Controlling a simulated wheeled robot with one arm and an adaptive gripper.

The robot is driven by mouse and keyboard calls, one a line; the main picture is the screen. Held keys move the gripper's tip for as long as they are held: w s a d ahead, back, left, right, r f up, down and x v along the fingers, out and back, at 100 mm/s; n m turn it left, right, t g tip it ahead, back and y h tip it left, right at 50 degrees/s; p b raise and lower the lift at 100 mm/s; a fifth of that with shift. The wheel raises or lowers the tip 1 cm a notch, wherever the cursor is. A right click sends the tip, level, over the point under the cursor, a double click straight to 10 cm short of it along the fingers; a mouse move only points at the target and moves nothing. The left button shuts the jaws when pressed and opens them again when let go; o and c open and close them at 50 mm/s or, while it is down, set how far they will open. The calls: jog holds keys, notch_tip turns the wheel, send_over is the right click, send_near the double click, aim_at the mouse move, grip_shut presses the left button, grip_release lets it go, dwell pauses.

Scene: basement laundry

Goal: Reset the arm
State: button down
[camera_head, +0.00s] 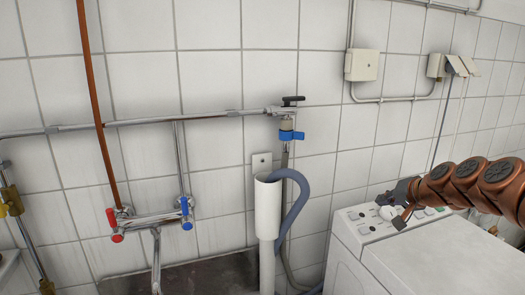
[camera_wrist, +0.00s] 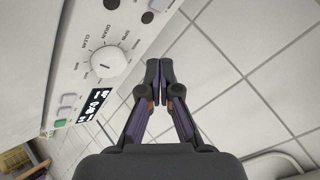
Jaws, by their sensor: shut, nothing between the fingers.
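My arm (camera_head: 470,182), orange-brown with dark joint caps, reaches in from the right edge in the head view. My gripper (camera_head: 393,210) is at its left end, in front of the washing machine's control panel (camera_head: 370,222) as seen from the head. In the wrist view my gripper (camera_wrist: 159,72) is shut, its dark fingertips together and empty. The panel's white dial (camera_wrist: 98,62) and lit display (camera_wrist: 95,105) are to the left of the fingers there. I cannot tell the exact gap between gripper and panel.
The white washing machine (camera_head: 440,262) stands at the lower right against the tiled wall. A grey drain hose (camera_head: 301,200) hooks into a white standpipe (camera_head: 267,210) beside it. A mixer tap (camera_head: 150,218) is on the left. Wall boxes (camera_head: 362,65) are above the machine.

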jog(key=s+a+f+n+g+y, duration=0.1)
jog(key=s+a+f+n+g, duration=0.15)
jog(key=s+a, duration=0.65)
jog(key=s+a+f+n+g, duration=0.2)
jog(key=s+a+n+g, duration=0.1)
jog(key=s+a, duration=0.55)
jog(key=s+d+f+g+h, duration=0.1)
jog(key=s+f+g, duration=0.15)
jog(key=s, duration=0.75)
jog(key=s+f+g+h, duration=0.2)
jog(key=s+f, duration=0.1)
jog(key=s, duration=0.6)
jog(key=s+d+f+g+h, duration=0.1)
jog(key=s+f+g, duration=0.2)
jog(key=s, duration=0.7)
notch_tip(320, 180, up, 13)
jog(key=w+t+p, duration=0.1)
jog(key=p, duration=1.1)
jog(key=shift+a+n, duration=0.25)
jog(key=shift+n, duration=0.2)
jog(key=shift+w+f, duration=0.15)
